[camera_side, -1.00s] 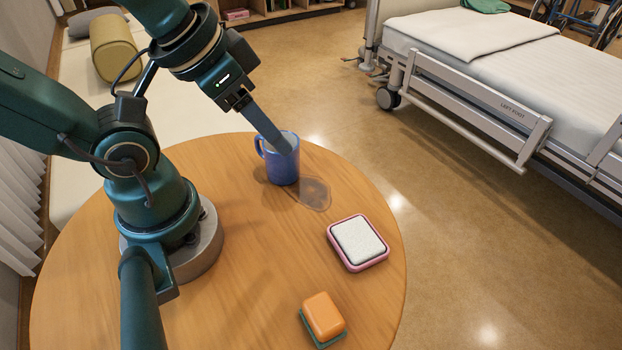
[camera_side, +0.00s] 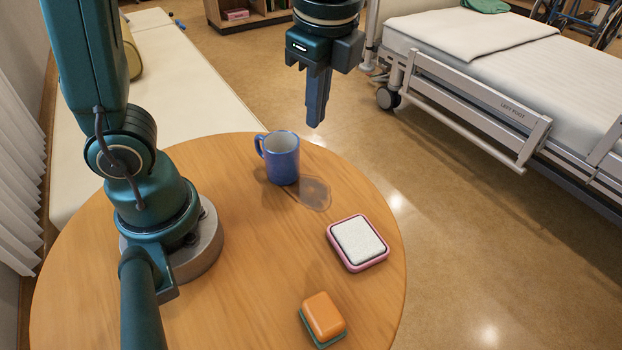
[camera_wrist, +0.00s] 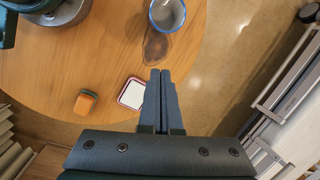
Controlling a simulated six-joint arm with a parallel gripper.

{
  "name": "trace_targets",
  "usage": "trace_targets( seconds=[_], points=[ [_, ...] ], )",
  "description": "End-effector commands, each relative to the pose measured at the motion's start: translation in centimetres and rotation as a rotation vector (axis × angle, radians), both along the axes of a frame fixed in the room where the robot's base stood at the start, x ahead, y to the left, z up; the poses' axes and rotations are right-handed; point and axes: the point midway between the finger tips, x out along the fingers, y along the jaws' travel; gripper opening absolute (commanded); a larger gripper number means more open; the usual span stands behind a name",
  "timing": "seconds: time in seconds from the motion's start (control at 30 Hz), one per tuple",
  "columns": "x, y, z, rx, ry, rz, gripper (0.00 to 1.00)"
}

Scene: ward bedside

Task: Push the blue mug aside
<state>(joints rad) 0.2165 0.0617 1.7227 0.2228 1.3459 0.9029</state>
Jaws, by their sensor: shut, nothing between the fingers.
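The blue mug (camera_side: 283,160) stands upright near the far edge of the round wooden table, its handle toward the upper left. It looks empty inside. In the wrist view the mug (camera_wrist: 167,14) is at the top, partly cut off by the frame. My gripper (camera_side: 315,124) is shut and empty, raised above and to the right of the mug in the side view, apart from it. In the wrist view the closed fingers (camera_wrist: 160,74) point toward the stain and the mug.
A dark wet-looking stain (camera_side: 314,193) lies beside the mug. A pink-rimmed tray with a white pad (camera_side: 358,240) and an orange block on a green base (camera_side: 323,316) sit nearer on the table (camera_side: 250,260). A bed (camera_side: 500,75) stands beyond, to the right.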

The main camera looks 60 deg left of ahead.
Motion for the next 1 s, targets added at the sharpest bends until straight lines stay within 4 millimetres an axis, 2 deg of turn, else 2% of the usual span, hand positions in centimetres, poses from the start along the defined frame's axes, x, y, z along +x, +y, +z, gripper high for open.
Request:
trace_targets(
  seconds=[0.2,0.43,0.63,1.0],
  points=[
    [1.7,-1.6,-3.1,0.062,0.128,-0.114,0.00],
    [1.4,-2.2,-4.8,0.076,0.176,-0.139,0.00],
    [1.1,-1.4,-7.1,0.076,0.178,-0.136,0.00],
    [0.5,0.8,-14.3,0.075,0.178,-0.135,0.00]
  ],
)
